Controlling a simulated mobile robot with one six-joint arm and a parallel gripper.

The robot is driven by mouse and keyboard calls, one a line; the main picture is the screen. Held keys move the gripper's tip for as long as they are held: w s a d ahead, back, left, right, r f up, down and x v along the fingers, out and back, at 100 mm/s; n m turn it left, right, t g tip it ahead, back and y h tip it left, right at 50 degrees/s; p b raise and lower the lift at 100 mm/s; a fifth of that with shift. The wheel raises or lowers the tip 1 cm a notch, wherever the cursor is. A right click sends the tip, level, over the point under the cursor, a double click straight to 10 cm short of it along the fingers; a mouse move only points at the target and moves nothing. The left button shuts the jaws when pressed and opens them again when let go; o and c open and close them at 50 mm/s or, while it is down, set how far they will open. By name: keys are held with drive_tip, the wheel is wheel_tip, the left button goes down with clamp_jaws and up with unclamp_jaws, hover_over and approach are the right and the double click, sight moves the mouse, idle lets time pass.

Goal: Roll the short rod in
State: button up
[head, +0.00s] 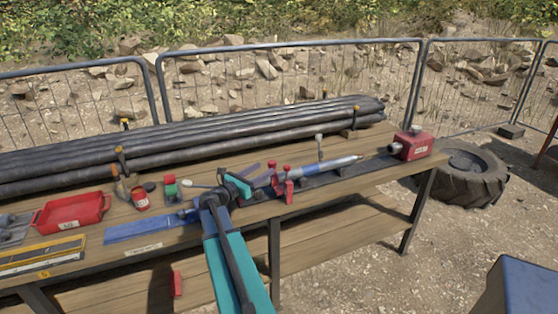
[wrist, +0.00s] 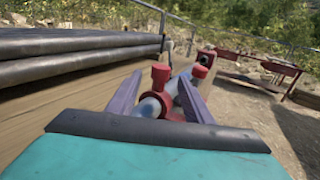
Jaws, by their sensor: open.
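The short rod (head: 325,168), blue-grey with a pointed, copper-coloured tip, lies along a dark rail on the bench, its tip towards a red block (head: 411,146) at the right end. A red clamp (head: 288,188) stands around the rod. My gripper (head: 266,173) is open at the rod's left end. In the wrist view its two purple fingers (wrist: 158,95) stand either side of the rod (wrist: 150,106) and of the red clamp (wrist: 160,78) beyond. I cannot tell whether either finger touches the rod.
Long dark pipes (head: 200,138) lie along the back of the bench, held by upright pegs. A red tray (head: 72,213), a red can (head: 140,199) and a blue strip (head: 150,228) lie to the left. A tyre (head: 462,175) lies on the ground at right. Mesh fence stands behind.

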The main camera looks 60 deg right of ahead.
drive_tip(key=d, duration=0.3)
drive_tip(key=s+d+p, duration=0.1)
drive_tip(key=d, duration=0.3)
drive_tip(key=d+p, duration=0.1)
drive_tip(key=d, duration=0.2)
drive_tip(key=shift+s+d, duration=0.2)
drive_tip(key=shift+s, duration=0.15)
clamp_jaws()
